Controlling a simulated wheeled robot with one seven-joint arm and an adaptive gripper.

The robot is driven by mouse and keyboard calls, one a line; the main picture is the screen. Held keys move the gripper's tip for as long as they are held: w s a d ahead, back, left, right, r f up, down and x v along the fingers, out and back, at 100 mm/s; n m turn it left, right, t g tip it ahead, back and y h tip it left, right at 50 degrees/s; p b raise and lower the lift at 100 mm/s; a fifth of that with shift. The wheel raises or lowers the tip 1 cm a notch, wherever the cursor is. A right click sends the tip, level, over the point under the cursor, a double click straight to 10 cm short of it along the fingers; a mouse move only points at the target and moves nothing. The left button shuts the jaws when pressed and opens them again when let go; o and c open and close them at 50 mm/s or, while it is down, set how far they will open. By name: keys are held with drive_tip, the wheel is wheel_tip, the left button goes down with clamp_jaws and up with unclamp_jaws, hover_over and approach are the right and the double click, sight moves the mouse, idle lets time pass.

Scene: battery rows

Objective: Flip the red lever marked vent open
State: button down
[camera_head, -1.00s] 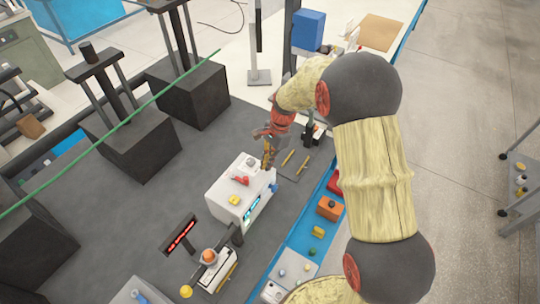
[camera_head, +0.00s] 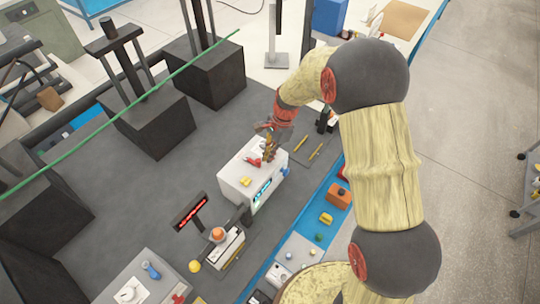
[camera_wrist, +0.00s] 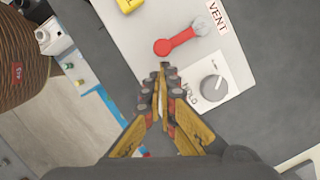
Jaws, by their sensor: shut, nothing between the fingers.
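A red lever (camera_wrist: 175,42) sits on top of a white box (camera_wrist: 150,22), with its grey pivot near a label reading VENT (camera_wrist: 217,17). In the head view the lever (camera_head: 254,161) shows on the white box (camera_head: 236,186), close to my gripper (camera_head: 268,155). In the wrist view my gripper (camera_wrist: 161,70) is shut and empty, its tips just short of the lever's red knob end. I cannot tell if they touch. A grey round knob (camera_wrist: 213,88) on a white plate is to the right of the fingers.
A yellow part (camera_head: 244,181) is also on the box top. A post with a red display (camera_head: 190,212) and an orange-topped device (camera_head: 218,235) stand nearby. Dark blocks with posts (camera_head: 205,72) stand behind. Grey mat lies clear left of the box.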

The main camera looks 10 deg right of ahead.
sight(259, 171)
drive_tip(key=shift+s+a+m, duration=0.1)
drive_tip(key=shift+s+m, duration=0.15)
drive_tip(key=shift+m, duration=0.05)
drive_tip(key=shift+s+a+r+m+p, duration=0.1)
drive_tip(key=shift+s+a+m+p, duration=0.15)
drive_tip(key=shift+m+p, duration=0.3)
drive_tip(key=shift+s+a+m, duration=0.1)
drive_tip(key=shift+s+m, duration=0.25)
drive_tip(key=s+m+p, duration=0.1)
drive_tip(key=a+m+t+p, duration=0.1)
drive_tip(key=shift+s+a+r+m+p, duration=0.1)
drive_tip(key=shift+s+a+m+p, duration=0.1)
drive_tip(key=shift+s+m+p, duration=0.15)
drive_tip(key=shift+s+a+m+t+p, duration=0.3)
drive_tip(key=shift+s+a+m+p, duration=0.15)
drive_tip(key=shift+a+m+p, duration=0.4)
drive_tip(key=shift+s, duration=0.1)
drive_tip(key=shift+d, duration=0.1)
drive_tip(key=shift+w+d+p, duration=0.25)
drive_tip(key=shift+w+p, duration=0.05)
drive_tip(key=shift+w, duration=0.45)
